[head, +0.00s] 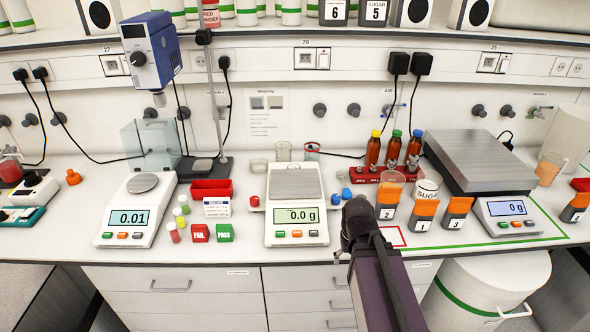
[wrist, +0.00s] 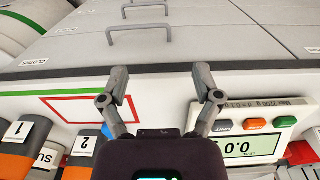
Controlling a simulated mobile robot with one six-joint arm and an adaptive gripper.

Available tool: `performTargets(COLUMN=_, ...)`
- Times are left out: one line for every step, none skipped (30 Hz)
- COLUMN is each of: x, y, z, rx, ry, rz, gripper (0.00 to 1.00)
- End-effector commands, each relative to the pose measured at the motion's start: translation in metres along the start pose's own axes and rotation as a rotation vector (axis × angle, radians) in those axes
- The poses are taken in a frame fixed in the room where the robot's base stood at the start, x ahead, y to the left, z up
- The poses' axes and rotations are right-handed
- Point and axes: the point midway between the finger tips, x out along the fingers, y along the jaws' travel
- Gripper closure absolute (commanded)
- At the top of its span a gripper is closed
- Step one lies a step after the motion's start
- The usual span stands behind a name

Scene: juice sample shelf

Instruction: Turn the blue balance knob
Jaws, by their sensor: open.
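The middle balance (head: 296,222) reads 0.0 g and has a pale square pan. At its right side is a small blue knob (head: 346,193), with a second small blue piece just left of it. A red knob (head: 254,201) is at its left side. My gripper (head: 356,206) is just in front of and right of the blue knob in the head view. In the wrist view my gripper (wrist: 161,72) has its two fingers apart with nothing between them, over the bench's front edge. The balance display (wrist: 242,148) shows at the right there.
Several orange-and-grey numbered containers (head: 388,203) and a SUGAR cup (head: 427,189) stand right of my gripper. A red rack (head: 385,175) of brown bottles is behind. Another balance (head: 138,209) stands at the left. Drawers (head: 184,296) lie below the bench's front edge.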

Motion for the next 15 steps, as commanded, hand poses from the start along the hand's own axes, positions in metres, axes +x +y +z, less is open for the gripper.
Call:
performTargets(x=0.0000, y=0.0000, z=0.0000, rx=0.000, ry=0.000, rz=0.000, gripper=0.18)
performTargets(x=0.0000, y=0.0000, z=0.0000, rx=0.000, ry=0.000, rz=0.000, gripper=0.18)
performTargets(x=0.0000, y=0.0000, z=0.0000, rx=0.000, ry=0.000, rz=0.000, gripper=0.18)
performTargets(x=0.0000, y=0.0000, z=0.0000, rx=0.000, ry=0.000, rz=0.000, gripper=0.18)
performTargets(x=0.0000, y=0.0000, z=0.0000, rx=0.000, ry=0.000, rz=0.000, gripper=0.18)
performTargets(x=0.0000, y=0.0000, z=0.0000, rx=0.000, ry=0.000, rz=0.000, gripper=0.18)
performTargets(x=0.0000, y=0.0000, z=0.0000, rx=0.000, ry=0.000, rz=0.000, gripper=0.18)
performTargets(x=0.0000, y=0.0000, z=0.0000, rx=0.000, ry=0.000, rz=0.000, gripper=0.18)
performTargets(x=0.0000, y=0.0000, z=0.0000, rx=0.000, ry=0.000, rz=0.000, gripper=0.18)
performTargets(x=0.0000, y=0.0000, z=0.0000, rx=0.000, ry=0.000, rz=0.000, gripper=0.18)
performTargets(x=-0.0002, y=0.0000, z=-0.0002, rx=0.000, ry=0.000, rz=0.000, gripper=0.18)
performTargets(x=-0.0008, y=0.0000, z=-0.0011, rx=-0.002, ry=0.000, rz=0.000, gripper=0.18)
performTargets(x=-0.0016, y=0.0000, z=-0.0023, rx=-0.004, ry=0.000, rz=0.000, gripper=0.18)
performTargets(x=-0.0027, y=0.0000, z=-0.0040, rx=-0.008, ry=0.000, rz=0.000, gripper=0.18)
performTargets(x=-0.0047, y=0.0000, z=-0.0072, rx=-0.015, ry=0.000, rz=0.000, gripper=0.18)
